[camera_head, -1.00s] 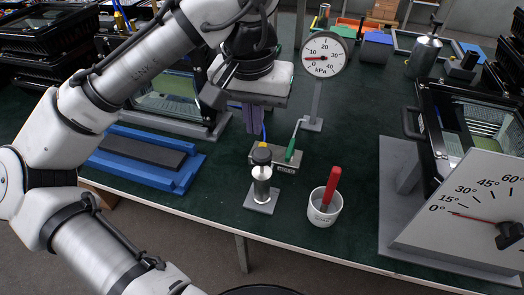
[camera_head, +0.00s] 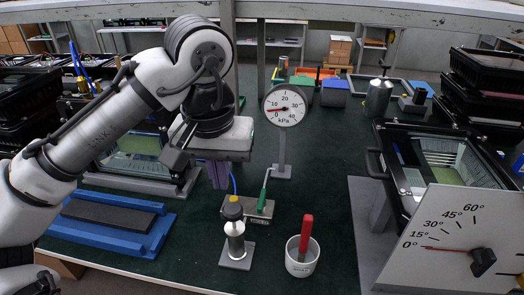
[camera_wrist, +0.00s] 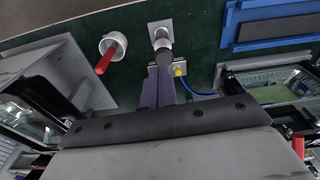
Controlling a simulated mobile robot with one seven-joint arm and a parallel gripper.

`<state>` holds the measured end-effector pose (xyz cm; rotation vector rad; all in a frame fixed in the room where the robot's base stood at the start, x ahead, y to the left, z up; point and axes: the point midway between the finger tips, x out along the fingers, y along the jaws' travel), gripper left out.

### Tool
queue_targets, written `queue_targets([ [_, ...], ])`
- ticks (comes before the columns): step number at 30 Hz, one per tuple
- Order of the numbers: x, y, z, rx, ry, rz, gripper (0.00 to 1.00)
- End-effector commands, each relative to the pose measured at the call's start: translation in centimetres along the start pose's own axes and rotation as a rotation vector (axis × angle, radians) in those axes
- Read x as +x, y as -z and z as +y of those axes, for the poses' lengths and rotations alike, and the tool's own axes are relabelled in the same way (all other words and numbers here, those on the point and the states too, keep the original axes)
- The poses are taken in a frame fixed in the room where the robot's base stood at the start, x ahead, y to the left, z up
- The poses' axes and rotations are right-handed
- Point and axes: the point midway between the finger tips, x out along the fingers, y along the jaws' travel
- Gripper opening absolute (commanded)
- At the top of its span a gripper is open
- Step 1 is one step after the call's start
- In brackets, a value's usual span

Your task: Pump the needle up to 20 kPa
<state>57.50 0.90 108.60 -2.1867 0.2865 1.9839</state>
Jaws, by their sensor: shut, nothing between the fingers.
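The round pressure gauge (camera_head: 299,113) stands on a post behind the pump, its red needle low on the left, between 0 and 10 kPa. The small pump (camera_head: 236,248) has a clear-grey cylinder and a dark knob (camera_head: 232,211) on top, on a grey plate near the table's front edge. My gripper (camera_head: 219,182), with purple fingers, is shut and empty, above and slightly left of the knob in the head view. In the wrist view the fingers (camera_wrist: 158,84) point toward the pump (camera_wrist: 161,36); I cannot tell whether they touch it.
A metal block with a green lever (camera_head: 265,190) and a yellow knob (camera_head: 233,199) sits behind the pump. A white cup (camera_head: 302,265) with a red-handled tool stands right of it. A blue tray (camera_head: 150,240) lies left; an angle dial (camera_head: 440,270) stands right.

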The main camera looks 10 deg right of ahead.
Motion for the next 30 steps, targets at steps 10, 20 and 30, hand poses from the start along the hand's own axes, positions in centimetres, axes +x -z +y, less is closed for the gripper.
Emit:
queue_targets([
  [10,0.0,0.0,0.0,0.0,0.0,0.0,0.0],
  [20,0.1,1.4,-0.8,-0.01,-0.004,-0.005,0.0],
  [30,2.5,3.1,-0.6,-0.008,-0.003,-0.003,0.0],
])
